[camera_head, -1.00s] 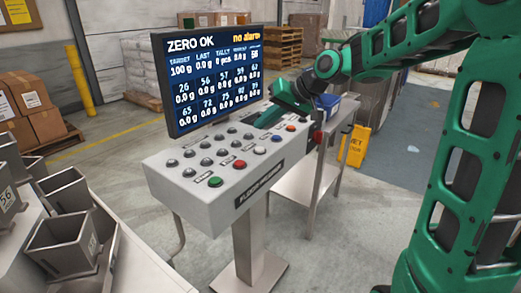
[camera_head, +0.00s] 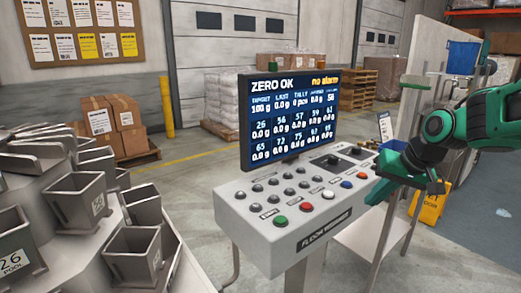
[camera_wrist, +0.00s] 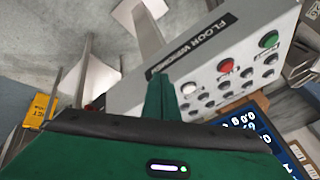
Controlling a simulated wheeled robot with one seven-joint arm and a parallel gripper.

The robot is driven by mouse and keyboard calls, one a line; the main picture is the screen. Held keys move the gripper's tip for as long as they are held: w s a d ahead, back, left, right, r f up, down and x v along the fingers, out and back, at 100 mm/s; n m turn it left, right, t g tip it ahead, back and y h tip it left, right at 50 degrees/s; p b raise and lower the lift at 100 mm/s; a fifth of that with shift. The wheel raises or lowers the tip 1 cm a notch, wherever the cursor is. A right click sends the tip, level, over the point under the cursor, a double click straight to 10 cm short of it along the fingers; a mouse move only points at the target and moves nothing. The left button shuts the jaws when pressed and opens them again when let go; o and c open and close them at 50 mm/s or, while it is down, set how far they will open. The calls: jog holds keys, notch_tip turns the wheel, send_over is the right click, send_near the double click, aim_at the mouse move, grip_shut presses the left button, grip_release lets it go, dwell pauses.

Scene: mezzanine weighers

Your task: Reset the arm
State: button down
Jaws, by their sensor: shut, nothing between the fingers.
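My green arm reaches in from the right in the head view. My gripper (camera_head: 405,185) is at the right end of the grey control console (camera_head: 262,232), apart from its buttons as far as I can tell. In the wrist view my gripper (camera_wrist: 160,95) shows as a green finger in front of the console (camera_wrist: 130,92). The jaws are shut and hold nothing. The console's screen (camera_head: 290,115) reads "ZERO OK" and "no alarm". Its front edge carries a green button (camera_head: 280,221), a red button (camera_head: 306,207) and others.
Grey weigher buckets (camera_head: 78,203) crowd the left side. A steel side table (camera_head: 372,240) stands behind the console's right end, near a yellow floor sign (camera_head: 430,207). Cardboard boxes (camera_head: 110,120) and pallets stand at the back.

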jog(key=s+d+f+m+g, duration=0.1)
jog(key=s+d+f, duration=0.1)
jog(key=s, duration=0.7)
jog(key=s+d+f+m+g+h, duration=0.1)
jog(key=s+d, duration=0.3)
jog(key=s, duration=0.6)
jog(key=s+d+f+m+g+h, duration=0.1)
jog(key=s+d+f+m+g, duration=0.1)
jog(key=s, duration=0.7)
jog(key=shift+s+d+f+g, duration=0.4)
jog(key=shift+d+f+g, duration=0.2)
jog(key=shift+f, duration=0.35)
